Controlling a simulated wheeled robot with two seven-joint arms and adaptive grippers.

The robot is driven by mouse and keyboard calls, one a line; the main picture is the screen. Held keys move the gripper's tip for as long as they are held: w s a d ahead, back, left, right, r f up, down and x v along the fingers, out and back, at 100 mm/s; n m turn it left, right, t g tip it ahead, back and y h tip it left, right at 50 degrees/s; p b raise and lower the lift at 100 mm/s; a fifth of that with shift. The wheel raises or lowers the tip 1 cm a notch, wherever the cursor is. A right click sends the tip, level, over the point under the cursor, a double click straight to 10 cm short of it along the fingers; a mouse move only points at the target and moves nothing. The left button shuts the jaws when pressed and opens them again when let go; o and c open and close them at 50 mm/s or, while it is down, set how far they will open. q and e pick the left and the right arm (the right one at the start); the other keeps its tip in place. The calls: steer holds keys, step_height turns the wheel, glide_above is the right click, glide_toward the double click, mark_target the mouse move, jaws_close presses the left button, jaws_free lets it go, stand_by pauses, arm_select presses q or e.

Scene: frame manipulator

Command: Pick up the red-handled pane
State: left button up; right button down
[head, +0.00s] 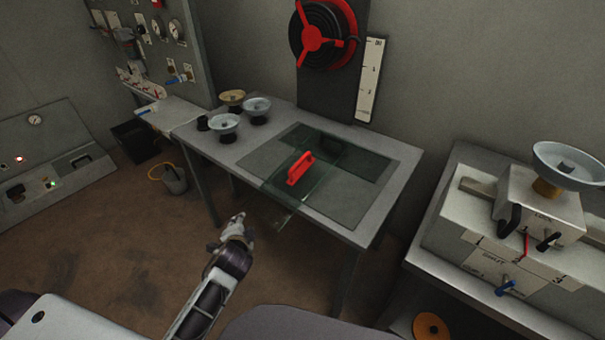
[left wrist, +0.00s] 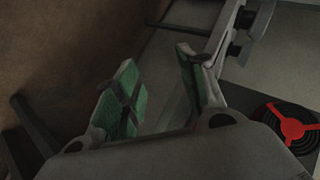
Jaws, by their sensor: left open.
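The pane (head: 278,188) is a clear, dark greenish sheet on the grey table (head: 225,152), with a red handle (head: 301,168) standing up from its top. Its near left part reaches over the table's front edge. My left gripper (head: 238,222) is in front of the table, apart from the pane and left of and nearer than the handle. In the left wrist view its two green-padded fingers (left wrist: 158,95) are spread with nothing between them. My right gripper is not in view.
Several small bowls on stands (head: 224,125) sit at the table's back left. A red-and-black reel (head: 322,35) is on the back wall. A balance-like machine (head: 540,205) stands on a bench at right. A bucket (head: 174,179) is on the floor at left.

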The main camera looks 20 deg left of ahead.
arm_select(q)
steer(key=w+a+r+m+t+y, duration=0.1)
steer(key=w+a+r+m+t, duration=0.1)
steer(key=w+r+m+t, duration=0.35)
step_height(320, 180, up, 4)
steer(key=r+m+t+h, duration=0.15)
steer(key=m+h, duration=0.95)
steer(key=m, duration=1.5)
glide_above(276, 200)
steer(key=shift+s+a+f, duration=0.1)
steer(key=shift+a+f, duration=0.15)
steer(key=shift+f, duration=0.25)
steer(key=shift+d+f+m+h, duration=0.3)
steer(key=shift+f+m+h, duration=0.2)
steer(key=shift+m, duration=0.55)
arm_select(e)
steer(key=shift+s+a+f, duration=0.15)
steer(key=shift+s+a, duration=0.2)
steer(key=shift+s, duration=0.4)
arm_select(q)
steer(key=shift+w, duration=0.2)
